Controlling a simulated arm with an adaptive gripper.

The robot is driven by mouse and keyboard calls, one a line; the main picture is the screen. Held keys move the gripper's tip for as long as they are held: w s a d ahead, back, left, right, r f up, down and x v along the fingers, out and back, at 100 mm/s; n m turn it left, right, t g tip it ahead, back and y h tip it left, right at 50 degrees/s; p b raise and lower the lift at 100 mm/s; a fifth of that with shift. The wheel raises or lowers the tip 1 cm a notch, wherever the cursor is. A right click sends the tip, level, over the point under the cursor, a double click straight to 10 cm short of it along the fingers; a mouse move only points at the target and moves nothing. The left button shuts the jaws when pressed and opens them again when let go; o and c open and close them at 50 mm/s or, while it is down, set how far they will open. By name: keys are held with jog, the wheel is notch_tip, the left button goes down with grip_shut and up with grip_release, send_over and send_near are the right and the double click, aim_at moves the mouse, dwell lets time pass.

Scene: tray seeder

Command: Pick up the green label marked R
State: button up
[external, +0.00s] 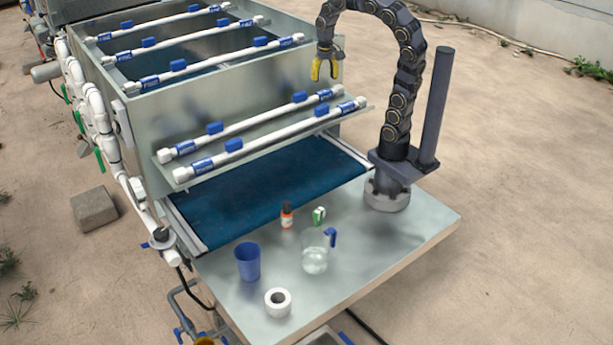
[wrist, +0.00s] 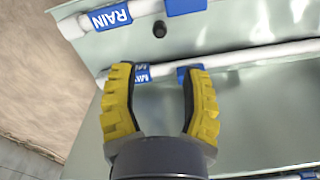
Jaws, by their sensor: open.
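A small green and white piece (external: 319,215), probably the green label, is on the metal table between an orange bottle and a clear jug. It is too small to read any letter on it. My gripper (external: 326,77) has yellow fingers and hangs high above the machine's side wall, well above and behind the table. In the wrist view my gripper (wrist: 160,78) is open, with nothing between its fingers. The green piece does not show in the wrist view.
An orange bottle (external: 287,217), a clear jug (external: 315,255) with a blue handle, a blue cup (external: 248,262) and a white tape roll (external: 278,302) stand on the table (external: 385,260). White pipes (external: 265,137) with blue clips cross the machine. The table's right side is clear.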

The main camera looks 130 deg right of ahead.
jog(key=o, duration=0.6)
jog(key=shift+c, duration=0.2)
